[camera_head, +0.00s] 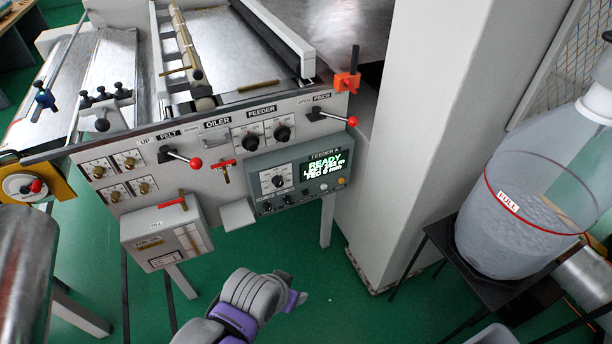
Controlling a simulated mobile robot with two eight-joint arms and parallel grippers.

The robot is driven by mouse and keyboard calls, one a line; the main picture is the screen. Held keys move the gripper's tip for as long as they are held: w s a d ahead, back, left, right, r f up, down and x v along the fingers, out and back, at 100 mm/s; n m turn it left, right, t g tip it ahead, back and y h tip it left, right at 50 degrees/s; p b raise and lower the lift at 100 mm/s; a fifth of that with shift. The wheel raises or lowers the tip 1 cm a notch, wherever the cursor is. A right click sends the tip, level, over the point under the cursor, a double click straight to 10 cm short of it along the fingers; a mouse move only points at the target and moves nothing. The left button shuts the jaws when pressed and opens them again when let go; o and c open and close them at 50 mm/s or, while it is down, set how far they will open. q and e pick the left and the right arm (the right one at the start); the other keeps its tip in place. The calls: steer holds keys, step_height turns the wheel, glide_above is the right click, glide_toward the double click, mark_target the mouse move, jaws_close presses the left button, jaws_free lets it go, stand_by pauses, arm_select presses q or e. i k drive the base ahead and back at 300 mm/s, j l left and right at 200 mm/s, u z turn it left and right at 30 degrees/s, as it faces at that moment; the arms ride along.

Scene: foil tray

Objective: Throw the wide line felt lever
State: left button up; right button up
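The felt lever (182,157) sits on the front panel of the grey machine, under a label reading UP, FELT, DOWN. My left gripper (294,298), grey with purple parts, is at the bottom middle, in front of and well below the panel. It touches nothing that I can see. Its fingertips are small and turned away, so its opening is unclear. My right gripper is not in view.
A second red-knobbed lever (335,117), labelled OPEN and PINCH, is at the panel's right. A control box (300,178) reads READY. A grey box (165,235) juts out below the felt lever. A white column (420,120) and a clear FULL container (525,200) stand right.

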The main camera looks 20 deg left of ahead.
mark_target(196, 163)
steer(key=u, duration=1.75)
steer(key=i+l+u, duration=0.1)
steer(key=l+u, duration=0.25)
steer(key=i+l+u, duration=0.1)
steer(key=u, duration=0.25)
steer(key=l+u, duration=0.35)
steer(key=i+l, duration=0.05)
